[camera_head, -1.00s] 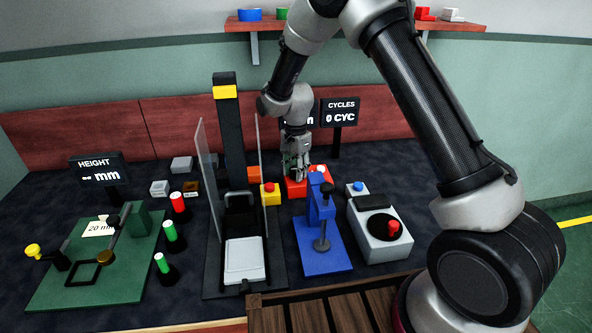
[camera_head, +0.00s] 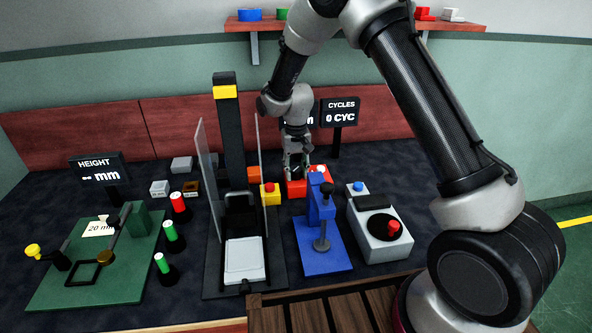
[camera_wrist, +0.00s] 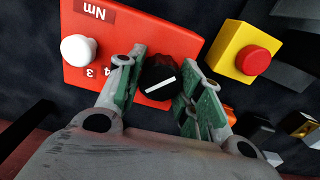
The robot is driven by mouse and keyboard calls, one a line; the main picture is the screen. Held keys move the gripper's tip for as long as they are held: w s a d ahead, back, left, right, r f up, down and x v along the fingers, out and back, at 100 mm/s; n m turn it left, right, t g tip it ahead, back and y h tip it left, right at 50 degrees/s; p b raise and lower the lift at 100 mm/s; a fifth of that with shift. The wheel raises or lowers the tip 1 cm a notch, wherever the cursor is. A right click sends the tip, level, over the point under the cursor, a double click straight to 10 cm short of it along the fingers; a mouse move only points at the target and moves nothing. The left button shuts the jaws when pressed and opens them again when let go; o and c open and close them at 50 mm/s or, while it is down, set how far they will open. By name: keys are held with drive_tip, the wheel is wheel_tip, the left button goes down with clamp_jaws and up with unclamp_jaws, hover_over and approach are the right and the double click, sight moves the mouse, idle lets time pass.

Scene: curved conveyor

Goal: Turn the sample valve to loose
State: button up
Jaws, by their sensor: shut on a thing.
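A red box (camera_wrist: 150,32) carries a black round knob (camera_wrist: 157,84) with a white pointer line, standing between my fingers in the wrist view. The box bears an "Nm" label, a white button (camera_wrist: 78,50) and the digits 3 and 4, seen upside down. My gripper (camera_wrist: 160,82) is shut on the knob, with a green-padded finger on each side. The pointer lies slanted across the knob. In the head view my gripper (camera_head: 297,172) reaches down onto the red box (camera_head: 325,183) and hides the knob. No "loose" mark is readable.
A yellow box with a red button (camera_head: 270,192) stands close left of the red box. A clear-sided black press (camera_head: 236,200) stands left. Display signs (camera_head: 340,112) stand behind.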

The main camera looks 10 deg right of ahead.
sight(296, 169)
drive_tip(key=n, duration=0.4)
drive_tip(key=shift+n, duration=2.1)
drive_tip(key=o, duration=1)
drive_tip(key=shift+o, duration=0.2)
wheel_tip(296, 169, up, 12)
